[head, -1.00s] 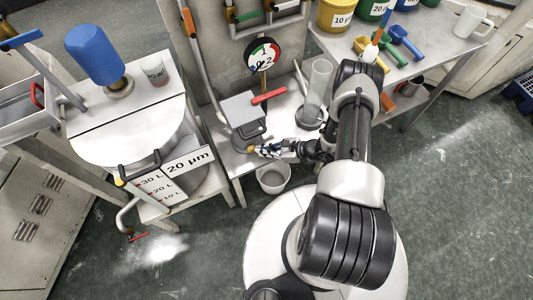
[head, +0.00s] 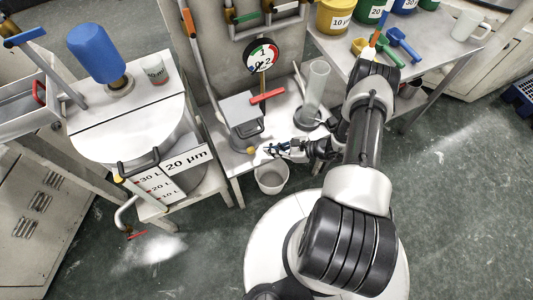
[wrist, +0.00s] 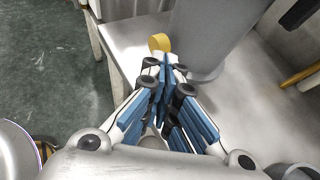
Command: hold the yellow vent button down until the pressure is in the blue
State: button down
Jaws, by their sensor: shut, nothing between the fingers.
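The yellow vent button (head: 251,150) shows low on the front of the grey pressure vessel (head: 238,108) in the head view. It also shows in the wrist view (wrist: 159,42), just beyond my fingertips. My gripper (head: 268,149) is shut and empty, a little to the right of the button, with a small gap between them in the head view. The fingers (wrist: 165,62) point at the button. The round pressure gauge (head: 262,56) stands above the vessel, with red, green and blue marks on its face. Its needle is too small to read surely.
A red-handled lever (head: 268,96) sits on the vessel. A clear cylinder (head: 316,85) stands to its right on the bench. A white bucket (head: 272,178) is below the bench edge. The lapping drum (head: 130,130) stands at left; a table with scoops (head: 400,45) is at right.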

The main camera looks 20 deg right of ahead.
jog(key=p+v, duration=0.1)
jog(key=v, duration=0.8)
jog(key=shift+d+p, duration=0.2)
jog(key=shift+p, duration=0.15)
jog(key=shift+r, duration=0.1)
jog(key=shift+w, duration=0.1)
jog(key=w+a+r+n+g+h, duration=0.15)
jog(key=r+n, duration=0.25)
jog(key=r, duration=0.6)
jog(key=a+r+n+g, duration=0.3)
jog(key=r+n, duration=0.2)
jog(key=r, duration=0.4)
jog(key=w+a+r+n+g+h, duration=0.15)
jog(key=r+n, duration=0.25)
jog(key=r, duration=0.6)
jog(key=s+a+r+n+t+h, duration=0.1)
jog(key=s+a+r+n+h, duration=0.2)
jog(key=s+r+n, duration=0.3)
jog(key=s+a+r+n+t+h, duration=0.2)
jog(key=s+a+r+n+h, duration=0.1)
jog(key=s+r, duration=0.8)
notch_tip(320, 180, up, 2)
jog(key=n+h, duration=0.1)
jog(key=n, duration=0.1)
jog(key=shift+s+a+n+t, duration=0.25)
jog(key=shift+a+n+t, duration=0.05)
jog(key=shift+n, duration=0.1)
